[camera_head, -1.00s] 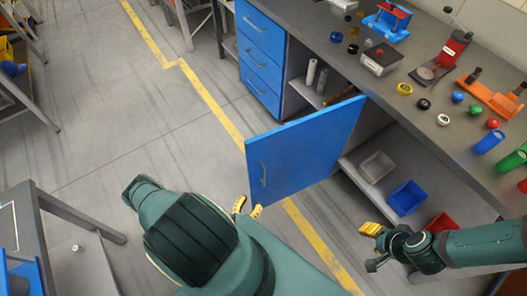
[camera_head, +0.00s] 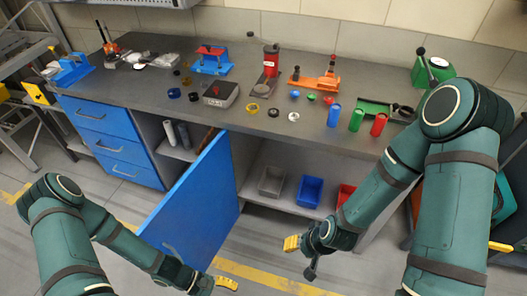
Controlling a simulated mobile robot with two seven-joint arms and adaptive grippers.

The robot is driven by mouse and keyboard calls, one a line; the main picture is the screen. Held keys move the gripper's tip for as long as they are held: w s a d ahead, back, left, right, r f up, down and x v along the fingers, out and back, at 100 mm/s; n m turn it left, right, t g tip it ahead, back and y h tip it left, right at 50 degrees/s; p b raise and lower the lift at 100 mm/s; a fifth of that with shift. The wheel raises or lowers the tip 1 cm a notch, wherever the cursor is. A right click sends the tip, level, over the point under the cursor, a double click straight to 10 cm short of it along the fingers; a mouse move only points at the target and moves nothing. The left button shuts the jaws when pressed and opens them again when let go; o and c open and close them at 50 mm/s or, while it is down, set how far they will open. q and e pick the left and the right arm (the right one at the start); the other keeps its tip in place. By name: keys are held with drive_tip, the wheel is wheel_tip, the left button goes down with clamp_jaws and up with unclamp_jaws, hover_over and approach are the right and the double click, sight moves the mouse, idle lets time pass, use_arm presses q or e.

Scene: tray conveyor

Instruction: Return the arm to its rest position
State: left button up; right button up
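My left arm (camera_head: 70,240) comes in from the lower left. Its gripper (camera_head: 226,284) is low in the picture, below the open blue cabinet door (camera_head: 195,205) and above the floor. Only a small yellow fingertip part shows, so its opening is unclear. My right arm (camera_head: 450,200) comes in from the right, bent, in front of the workbench. Its gripper (camera_head: 291,244) points left, in front of the open shelf, with its yellow fingertips overlapping in this view. I see no object in either gripper.
The workbench (camera_head: 330,140) carries a blue fixture (camera_head: 212,60), an orange fixture (camera_head: 315,78), a red device (camera_head: 270,62) and colored cylinders. A grey bin (camera_head: 271,181) and a blue bin (camera_head: 311,190) stand on the shelf below. Blue drawers (camera_head: 110,140) are at left.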

use_arm(q)
drive_tip(key=w+r+m+t+y+b, duration=0.1)
drive_tip(key=w+r+m+t+y, duration=0.4)
drive_tip(key=w+m, duration=0.5)
wheel_tip(320, 180, up, 4)
drive_tip(key=y, duration=0.2)
drive_tip(key=shift+w+d+f+m+y, duration=0.2)
drive_tip(key=shift+w+d+m+y, duration=0.1)
drive_tip(key=shift+w, duration=0.1)
